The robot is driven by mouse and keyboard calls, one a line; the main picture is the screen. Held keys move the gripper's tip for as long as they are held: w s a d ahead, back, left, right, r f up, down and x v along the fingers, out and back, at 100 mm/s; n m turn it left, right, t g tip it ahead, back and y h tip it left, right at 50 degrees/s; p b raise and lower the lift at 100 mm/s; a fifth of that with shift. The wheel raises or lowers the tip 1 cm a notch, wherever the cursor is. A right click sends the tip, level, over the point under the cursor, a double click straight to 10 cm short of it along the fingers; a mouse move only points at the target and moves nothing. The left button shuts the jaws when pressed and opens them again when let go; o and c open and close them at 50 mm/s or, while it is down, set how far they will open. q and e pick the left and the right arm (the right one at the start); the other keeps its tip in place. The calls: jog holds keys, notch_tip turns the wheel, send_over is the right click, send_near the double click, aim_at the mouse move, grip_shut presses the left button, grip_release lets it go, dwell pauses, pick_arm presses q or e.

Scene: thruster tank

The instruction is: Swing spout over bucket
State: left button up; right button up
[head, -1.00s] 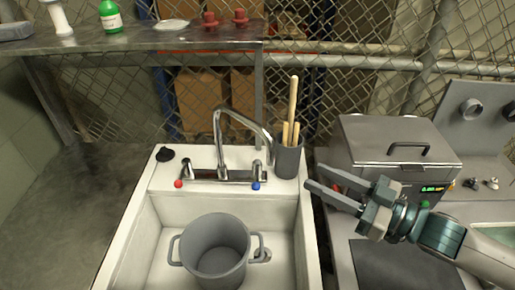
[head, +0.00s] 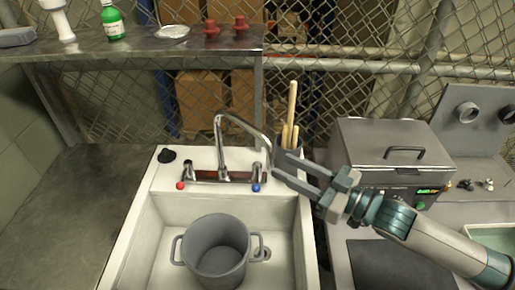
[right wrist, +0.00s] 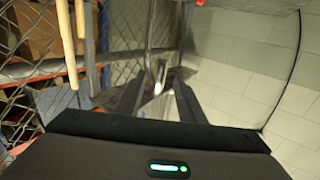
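The chrome spout (head: 243,121) rises from the faucet base behind the sink and arches to the right, its end near the blue-marked handle. The bucket, a grey two-handled pot (head: 214,236), sits in the sink basin, in front of the faucet. My right gripper (head: 273,165) is open and empty, just right of the spout's end, fingers pointing left. In the right wrist view, chrome faucet parts (right wrist: 160,75) show between the spread fingers; I cannot tell whether they touch. My left gripper is not in view.
A grey holder with wooden sticks (head: 291,115) stands at the sink's back right corner, partly hidden behind my right gripper. A lidded metal box (head: 390,150) stands to the right. A steel shelf (head: 140,42) runs along the back left.

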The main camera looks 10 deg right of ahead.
jog(key=p+x, duration=0.3)
jog(key=x, duration=0.6)
jog(key=shift+w+a, duration=0.15)
jog(key=shift+a, duration=0.05)
grip_shut()
